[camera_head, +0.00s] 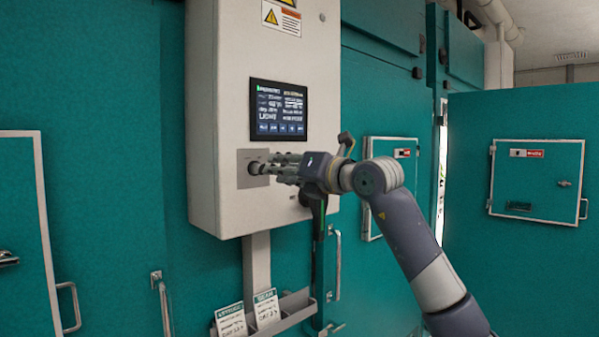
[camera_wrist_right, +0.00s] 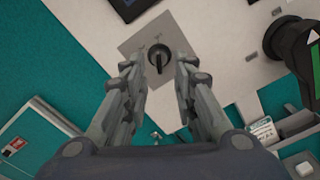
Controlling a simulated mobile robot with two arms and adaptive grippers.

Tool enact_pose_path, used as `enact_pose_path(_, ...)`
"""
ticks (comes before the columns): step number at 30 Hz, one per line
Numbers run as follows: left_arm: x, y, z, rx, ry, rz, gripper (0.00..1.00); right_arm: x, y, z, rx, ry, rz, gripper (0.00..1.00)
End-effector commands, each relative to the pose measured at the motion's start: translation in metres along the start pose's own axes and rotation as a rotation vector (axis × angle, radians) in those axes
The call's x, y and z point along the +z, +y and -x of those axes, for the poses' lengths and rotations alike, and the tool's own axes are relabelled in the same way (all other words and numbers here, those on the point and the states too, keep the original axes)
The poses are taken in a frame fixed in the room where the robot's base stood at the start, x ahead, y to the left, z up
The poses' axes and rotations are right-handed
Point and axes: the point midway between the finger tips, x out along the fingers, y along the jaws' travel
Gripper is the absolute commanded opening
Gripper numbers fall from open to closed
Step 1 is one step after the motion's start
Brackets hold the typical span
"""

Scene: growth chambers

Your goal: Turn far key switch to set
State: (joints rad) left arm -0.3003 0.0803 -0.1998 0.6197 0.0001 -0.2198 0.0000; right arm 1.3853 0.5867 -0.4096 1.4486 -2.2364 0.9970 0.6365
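The key switch (camera_head: 255,168) is a dark round knob on a grey square plate (camera_head: 247,182), low on the front of the white control box (camera_head: 262,60). In the right wrist view the key switch (camera_wrist_right: 159,56) shows between and just beyond my fingertips, its bar roughly upright in the picture. My right gripper (camera_head: 272,168) is at the plate from the right, and in the right wrist view its two fingers (camera_wrist_right: 157,72) stand apart on either side of the knob. Contact with the knob cannot be told. The plate's markings are too small to read. My left gripper is not in view.
A lit screen (camera_head: 278,110) sits above the switch. A black handle-like part (camera_wrist_right: 290,45) stands beside the gripper. A grey holder with cards (camera_head: 265,308) hangs below the box. Teal chamber doors (camera_head: 105,120) flank it, and one teal door (camera_head: 470,140) stands at right.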

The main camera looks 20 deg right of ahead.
Motion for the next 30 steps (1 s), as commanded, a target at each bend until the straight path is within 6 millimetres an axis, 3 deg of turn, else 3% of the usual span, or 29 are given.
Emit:
enact_pose_path(6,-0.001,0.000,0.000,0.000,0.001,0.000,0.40,0.000,-0.001,0.036,-0.001,0.000,0.002,0.26)
enact_pose_path(12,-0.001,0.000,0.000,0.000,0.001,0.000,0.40,0.000,-0.001,0.054,0.000,0.000,0.000,0.26)
enact_pose_path(30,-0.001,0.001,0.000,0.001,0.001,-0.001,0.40,-0.004,-0.001,0.055,0.004,0.008,-0.007,0.26)
